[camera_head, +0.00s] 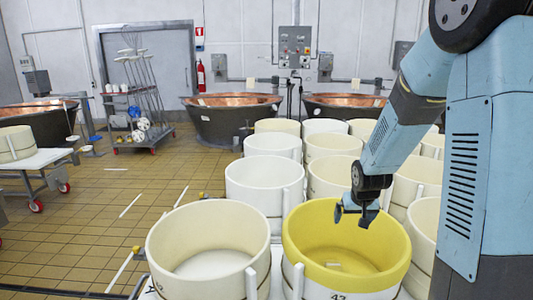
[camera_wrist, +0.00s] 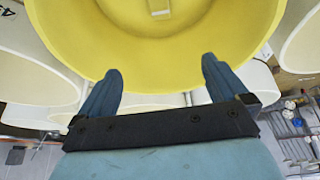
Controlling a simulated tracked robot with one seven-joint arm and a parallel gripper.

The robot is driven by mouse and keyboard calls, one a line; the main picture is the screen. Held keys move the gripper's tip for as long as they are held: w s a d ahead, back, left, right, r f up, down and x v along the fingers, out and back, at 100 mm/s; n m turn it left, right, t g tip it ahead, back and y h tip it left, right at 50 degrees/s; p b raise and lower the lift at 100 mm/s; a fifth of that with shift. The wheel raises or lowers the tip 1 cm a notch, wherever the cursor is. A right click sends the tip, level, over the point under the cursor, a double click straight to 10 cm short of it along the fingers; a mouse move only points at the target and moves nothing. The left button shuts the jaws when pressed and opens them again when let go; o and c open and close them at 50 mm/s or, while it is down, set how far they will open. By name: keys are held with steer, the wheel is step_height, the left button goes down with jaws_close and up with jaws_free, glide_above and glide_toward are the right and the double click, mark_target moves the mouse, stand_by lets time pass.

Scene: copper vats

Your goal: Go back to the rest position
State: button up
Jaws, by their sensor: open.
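My gripper (camera_head: 355,213) hangs at the end of my blue arm, over the yellow round mould (camera_head: 400,262) at the front. Its two dark blue fingers (camera_wrist: 160,88) are spread apart with nothing between them in the wrist view. The yellow mould (camera_wrist: 150,55) fills the top of that view beyond the fingertips. The gripper appears just above or at the mould's opening; its exact height is hard to tell. The mould looks empty apart from a small pale piece on its inner floor.
Several cream round moulds, one at front left (camera_head: 165,240) and another behind it (camera_head: 240,185), crowd around the yellow one. Copper vats (camera_head: 215,122) stand along the back wall. A wheeled tool rack (camera_head: 140,128) and a trolley (camera_head: 35,160) stand left. The tiled floor (camera_head: 110,215) at left is mostly clear.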

steer(key=s+a+r, duration=0.2)
steer(key=s+r, duration=1.1)
steer(key=r, duration=0.2)
steer(key=s+a+r, duration=0.1)
steer(key=s+r, duration=0.2)
steer(key=s, duration=0.4)
steer(key=s+r, duration=0.3)
steer(key=s, duration=0.4)
steer(key=shift+a+r+t+y, duration=0.2)
steer(key=shift+a+t+y, duration=0.1)
steer(key=shift+a, duration=0.1)
steer(key=shift+s, duration=0.1)
